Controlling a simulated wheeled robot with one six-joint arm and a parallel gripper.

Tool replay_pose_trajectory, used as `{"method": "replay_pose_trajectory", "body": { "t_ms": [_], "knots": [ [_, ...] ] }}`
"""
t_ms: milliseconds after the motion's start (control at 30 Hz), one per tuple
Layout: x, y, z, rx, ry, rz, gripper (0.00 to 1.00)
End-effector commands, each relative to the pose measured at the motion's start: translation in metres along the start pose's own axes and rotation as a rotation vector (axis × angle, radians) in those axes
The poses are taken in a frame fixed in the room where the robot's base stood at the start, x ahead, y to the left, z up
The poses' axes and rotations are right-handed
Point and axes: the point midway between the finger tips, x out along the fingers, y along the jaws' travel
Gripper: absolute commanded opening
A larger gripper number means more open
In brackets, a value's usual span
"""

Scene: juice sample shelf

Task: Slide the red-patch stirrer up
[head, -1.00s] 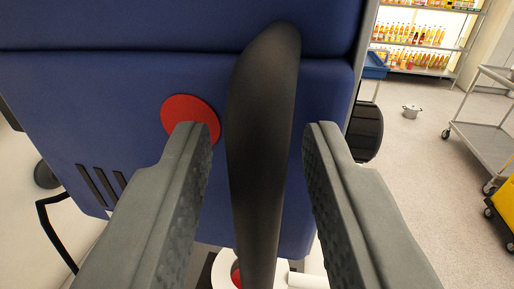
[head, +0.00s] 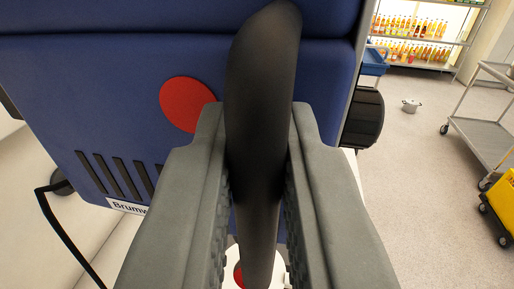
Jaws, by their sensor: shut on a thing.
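The stirrer with the red patch is a blue machine (head: 110,75) that fills the upper left of the head view. Its round red patch (head: 187,104) sits on the blue face, left of my gripper. A long black handle (head: 263,85) stands upright in front of the face. My gripper (head: 257,125) is shut on the black handle, one grey finger on each side. The handle's lower end runs down to a white round part with a red spot (head: 239,276), partly hidden by the fingers.
A black knob (head: 364,118) sticks out at the machine's right side. A black cable (head: 62,228) hangs at lower left. Shelves of bottles (head: 412,38), a small pot (head: 411,105), a grey cart (head: 485,135) and a yellow bin (head: 501,200) stand at right. Open floor lies between.

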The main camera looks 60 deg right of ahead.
Motion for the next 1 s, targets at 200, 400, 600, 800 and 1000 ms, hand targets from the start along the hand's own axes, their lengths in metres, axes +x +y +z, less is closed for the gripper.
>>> {"method": "replay_pose_trajectory", "body": {
  "t_ms": [200, 400, 600, 800, 1000],
  "knots": [
    [0.000, 0.000, -0.043, 0.005, 0.002, -0.001, 0.00],
    [0.000, 0.000, -0.078, 0.004, 0.002, -0.001, 0.00],
    [0.000, 0.000, -0.104, 0.003, 0.002, -0.001, 0.00],
    [0.000, 0.000, -0.121, 0.002, 0.001, -0.001, 0.00],
    [0.000, 0.000, -0.127, 0.002, 0.002, -0.002, 0.00]
  ]
}}
